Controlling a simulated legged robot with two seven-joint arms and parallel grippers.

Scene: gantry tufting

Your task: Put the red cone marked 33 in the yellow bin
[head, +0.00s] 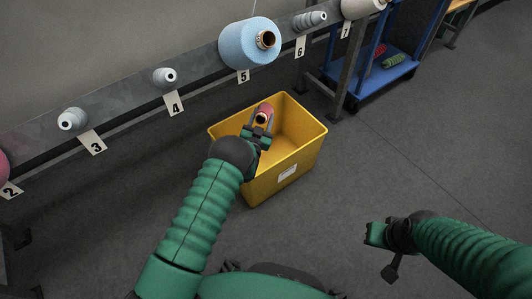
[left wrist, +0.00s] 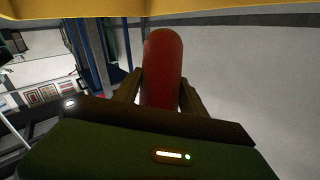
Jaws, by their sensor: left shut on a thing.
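The red cone (head: 264,110) is held in my left gripper (head: 260,124), above the open yellow bin (head: 296,162) in the head view. In the left wrist view the cone (left wrist: 162,70) sits between the two fingers of the left gripper (left wrist: 160,95), which is shut on it. No number on the cone is readable. The yellow bin stands on the floor with a white label on its front. A yellow edge (left wrist: 60,10) crosses the top of the left wrist view. My right gripper (head: 378,250) is low at the right, apart from the bin; its jaws are not clear.
A grey rail with numbered tags carries a large blue cone (head: 249,43) and small grey cones (head: 165,77) behind the bin. A blue cart (head: 375,75) with red and green cones stands at the back right. The floor right of the bin is clear.

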